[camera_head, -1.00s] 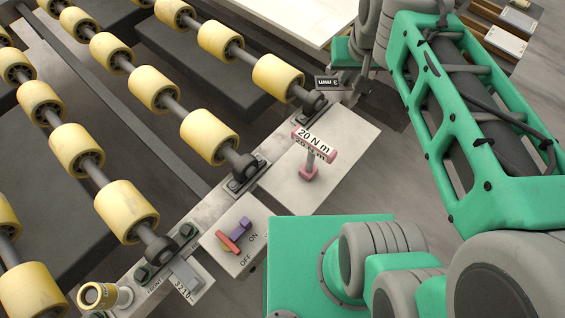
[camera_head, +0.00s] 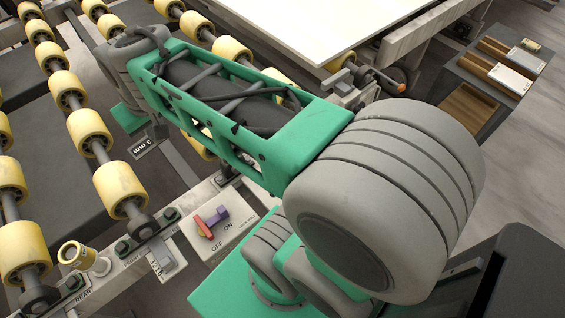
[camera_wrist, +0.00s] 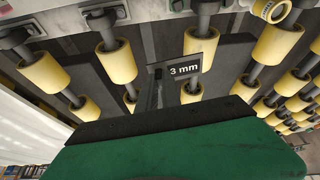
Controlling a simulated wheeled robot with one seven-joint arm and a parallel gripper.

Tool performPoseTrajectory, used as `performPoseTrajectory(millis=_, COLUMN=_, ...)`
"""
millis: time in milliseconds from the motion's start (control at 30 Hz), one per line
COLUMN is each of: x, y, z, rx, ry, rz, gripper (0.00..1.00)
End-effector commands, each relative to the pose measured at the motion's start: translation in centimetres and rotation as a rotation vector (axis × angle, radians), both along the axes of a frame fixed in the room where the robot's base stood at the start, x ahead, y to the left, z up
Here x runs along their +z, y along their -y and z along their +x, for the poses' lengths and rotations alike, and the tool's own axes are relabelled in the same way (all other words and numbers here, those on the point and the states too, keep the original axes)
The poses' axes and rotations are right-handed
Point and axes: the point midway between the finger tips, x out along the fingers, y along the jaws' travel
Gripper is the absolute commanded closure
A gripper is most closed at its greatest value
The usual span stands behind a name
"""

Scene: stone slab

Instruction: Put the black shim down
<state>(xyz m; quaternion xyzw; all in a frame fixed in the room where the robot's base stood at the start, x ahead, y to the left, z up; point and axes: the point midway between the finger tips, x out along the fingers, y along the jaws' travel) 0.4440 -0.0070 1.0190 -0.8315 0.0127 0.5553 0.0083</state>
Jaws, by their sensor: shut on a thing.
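The black shim (camera_head: 145,147), a small dark plate marked "3 mm", is at the left of the head view, among the rollers. My gripper (camera_head: 158,132) is shut on it. Most of the gripper is hidden in the head view behind my green arm. In the wrist view the shim (camera_wrist: 183,70) shows its white lettering clearly, beyond the green gripper body. It is held above the dark gaps between the roller shafts. Whether it touches anything below cannot be told.
Yellow rollers (camera_head: 119,187) on shafts surround the shim. The metal side rail carries an ON/OFF switch box (camera_head: 222,240) and a yellow-ringed knob (camera_head: 76,254). A pale slab (camera_head: 310,25) lies at the back. A side shelf (camera_head: 490,80) holds wooden blocks at the right.

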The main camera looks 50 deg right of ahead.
Motion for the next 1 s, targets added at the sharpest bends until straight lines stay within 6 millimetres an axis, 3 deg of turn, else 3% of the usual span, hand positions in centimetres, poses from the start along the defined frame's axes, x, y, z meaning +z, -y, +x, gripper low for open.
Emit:
performPoseTrajectory(millis=167, x=-2.3, y=5.1, z=0.5, rx=-0.223, ry=-0.002, rz=0.000, gripper=1.00)
performPoseTrajectory(millis=333, x=-5.3, y=13.3, z=-0.2, rx=-0.607, ry=-0.003, rz=-0.002, gripper=1.00)
performPoseTrajectory(millis=467, x=-7.8, y=20.3, z=-2.3, rx=-0.953, ry=-0.004, rz=-0.002, gripper=1.00)
performPoseTrajectory(millis=600, x=-10.6, y=27.3, z=-6.2, rx=-1.342, ry=-0.004, rz=-0.001, gripper=1.00)
performPoseTrajectory(millis=800, x=-14.6, y=35.2, z=-13.8, rx=-1.904, ry=-0.003, rz=-0.001, gripper=1.00)
performPoseTrajectory(millis=1000, x=-17.4, y=39.4, z=-20.8, rx=-2.346, ry=-0.002, rz=0.001, gripper=1.00)
